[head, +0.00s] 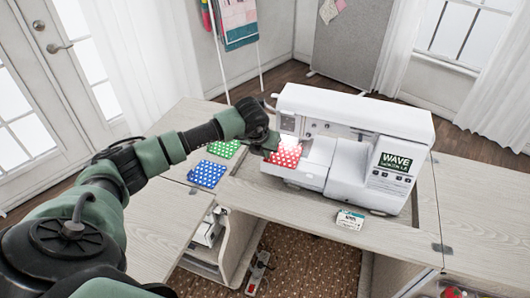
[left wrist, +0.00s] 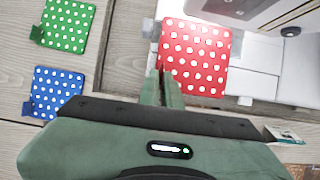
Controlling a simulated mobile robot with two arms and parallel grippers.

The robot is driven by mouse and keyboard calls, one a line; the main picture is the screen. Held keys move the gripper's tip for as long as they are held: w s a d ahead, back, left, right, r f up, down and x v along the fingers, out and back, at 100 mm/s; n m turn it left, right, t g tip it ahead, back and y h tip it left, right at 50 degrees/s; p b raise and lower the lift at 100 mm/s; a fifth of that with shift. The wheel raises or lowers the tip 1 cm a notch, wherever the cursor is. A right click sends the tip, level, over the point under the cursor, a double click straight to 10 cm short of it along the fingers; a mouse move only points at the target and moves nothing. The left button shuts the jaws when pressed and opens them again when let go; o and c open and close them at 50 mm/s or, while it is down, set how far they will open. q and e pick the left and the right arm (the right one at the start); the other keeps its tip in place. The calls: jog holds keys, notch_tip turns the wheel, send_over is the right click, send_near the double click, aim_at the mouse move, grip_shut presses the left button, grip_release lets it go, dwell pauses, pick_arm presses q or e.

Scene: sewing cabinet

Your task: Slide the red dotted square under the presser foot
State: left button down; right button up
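The red dotted square (head: 287,156) lies on the left end of the white sewing machine (head: 318,150), by the machine's needle end. It fills the upper middle of the left wrist view (left wrist: 195,55). A small tab sticks out from its left edge there. My left gripper (head: 270,151) is at the square's left side. In the left wrist view its fingers (left wrist: 166,75) are together, with the tips at the square's lower left edge and away from the tab. Whether they touch the square is unclear. The presser foot is not clearly visible. My right gripper is out of view.
A green dotted square (head: 223,148) and a blue dotted square (head: 207,174) lie on the wooden table left of the machine. A small labelled box (head: 350,219) stands at the table's front. A foot pedal (head: 258,272) is on the floor below.

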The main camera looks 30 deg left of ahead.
pick_arm(q)
jog(key=shift+w, duration=0.15)
jog(key=shift+w+a+b, duration=0.25)
jog(key=shift+w+b, duration=0.45)
jog(key=shift+w, duration=0.1)
jog(key=shift+w, duration=0.15)
jog(key=shift+w+a+b, duration=0.2)
jog(key=shift+w+b, duration=0.4)
dwell(0.5)
jog(key=c, duration=1.5)
grip_release()
jog(key=shift+c, duration=0.2)
